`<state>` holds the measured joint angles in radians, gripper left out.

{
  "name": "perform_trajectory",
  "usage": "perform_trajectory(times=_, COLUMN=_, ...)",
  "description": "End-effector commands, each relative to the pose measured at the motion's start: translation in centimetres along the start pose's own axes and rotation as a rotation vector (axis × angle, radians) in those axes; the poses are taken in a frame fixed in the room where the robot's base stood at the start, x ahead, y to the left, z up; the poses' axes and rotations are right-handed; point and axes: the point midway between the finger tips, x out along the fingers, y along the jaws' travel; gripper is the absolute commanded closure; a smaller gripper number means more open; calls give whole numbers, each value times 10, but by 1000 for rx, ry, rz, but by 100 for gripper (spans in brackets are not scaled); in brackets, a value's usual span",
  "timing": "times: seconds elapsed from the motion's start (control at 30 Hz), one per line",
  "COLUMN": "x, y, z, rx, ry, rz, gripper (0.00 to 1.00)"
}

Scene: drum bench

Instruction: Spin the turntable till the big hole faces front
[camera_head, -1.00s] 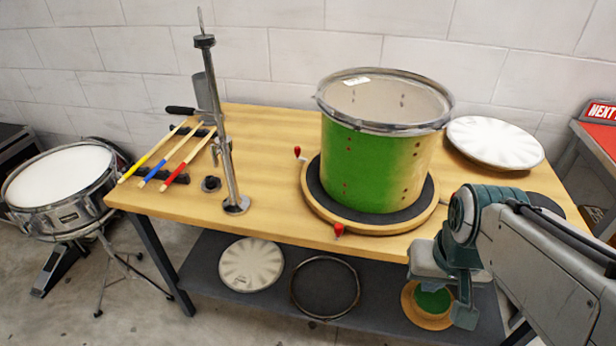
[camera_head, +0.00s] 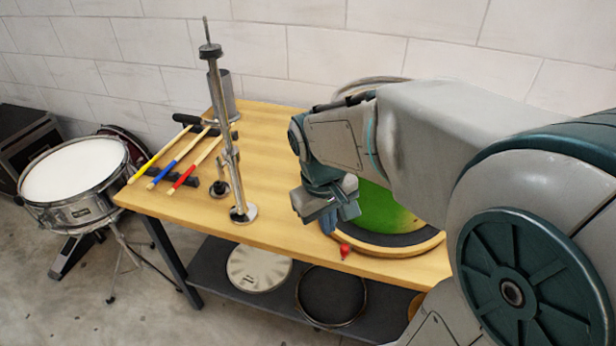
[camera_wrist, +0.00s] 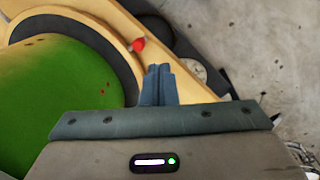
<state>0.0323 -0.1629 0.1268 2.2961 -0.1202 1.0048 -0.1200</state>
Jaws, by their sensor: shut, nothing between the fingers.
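The green drum (camera_head: 386,208) stands on the round turntable (camera_head: 411,251), mostly hidden behind my arm in the head view. In the wrist view the drum (camera_wrist: 50,75) fills the left, with a few tiny holes in its shell; no big hole shows. The turntable's wooden rim (camera_wrist: 124,58) curves around it. A red knob (camera_head: 345,251) sits at the turntable's front edge; it also shows in the wrist view (camera_wrist: 138,45). My gripper (camera_head: 347,218) is shut and empty, pointing down close to the drum's front. In the wrist view its fingertips (camera_wrist: 158,69) lie just beside the knob; contact is unclear.
A metal stand (camera_head: 228,155) rises at the table's left, beside several drumsticks (camera_head: 186,160). A snare drum (camera_head: 75,178) stands left of the table. The lower shelf (camera_head: 214,272) holds a drumhead (camera_head: 258,268) and a hoop (camera_head: 330,297). The tabletop between stand and turntable is clear.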

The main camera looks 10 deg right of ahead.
Motion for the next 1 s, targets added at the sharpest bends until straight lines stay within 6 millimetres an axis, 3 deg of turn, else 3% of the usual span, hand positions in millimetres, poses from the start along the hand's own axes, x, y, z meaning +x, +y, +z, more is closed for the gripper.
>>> perform_trajectory(times=0.1, x=-8, y=3, z=-28, rx=-137, ry=-95, rz=12, gripper=100)
perform_trajectory(times=0.3, x=-1, y=6, z=-69, rx=-341, ry=-218, rz=6, gripper=100)
perform_trajectory(times=0.5, x=10, y=6, z=-94, rx=-467, ry=-287, rz=-16, gripper=100)
perform_trajectory(times=0.77, x=24, y=6, z=-98, rx=-511, ry=-310, rz=-26, gripper=100)
perform_trajectory(times=1.0, x=66, y=8, z=-84, rx=-510, ry=-312, rz=-28, gripper=100)
